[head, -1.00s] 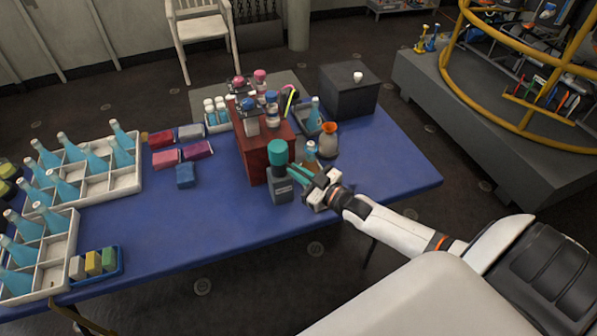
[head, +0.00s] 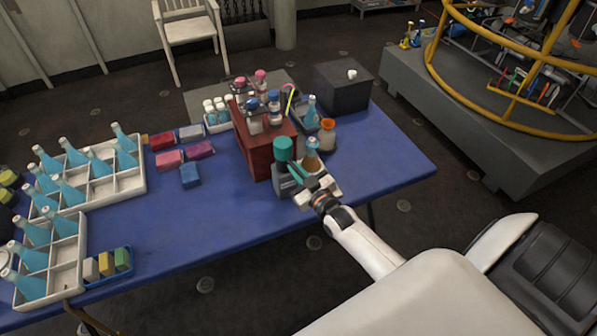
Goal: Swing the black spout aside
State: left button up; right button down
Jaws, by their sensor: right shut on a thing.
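A dispenser with a teal cap (head: 284,148) and a dark grey body (head: 284,182) stands near the front edge of the blue table, in front of the red-brown box. My right gripper (head: 299,174) comes in from the lower right and is shut at the dispenser's right side, its greenish fingers against it. The black spout is small and mostly hidden by the fingers; it appears to be between them. A bottle with amber liquid (head: 312,160) stands just behind the gripper. My left gripper is not in view.
The red-brown box (head: 258,150) with several small bottles stands right behind the dispenser. White crates of blue bottles (head: 120,183) are at left.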

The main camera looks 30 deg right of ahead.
jog(key=shift+a+r+m+h, duration=0.1)
jog(key=shift+a+m+h, duration=0.3)
jog(key=shift+a+h, duration=0.1)
jog(key=shift+h+p, duration=0.3)
jog(key=shift+m+h, duration=0.3)
jog(key=shift+m, duration=0.1)
jog(key=shift+a+m+h, duration=0.2)
jog(key=shift+m+h, duration=0.2)
jog(key=shift+h, duration=0.2)
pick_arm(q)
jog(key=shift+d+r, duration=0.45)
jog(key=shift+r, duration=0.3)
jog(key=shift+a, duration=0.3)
pick_arm(e)
jog(key=c, duration=1.5)
grip_release()
jog(key=shift+c, duration=0.2)
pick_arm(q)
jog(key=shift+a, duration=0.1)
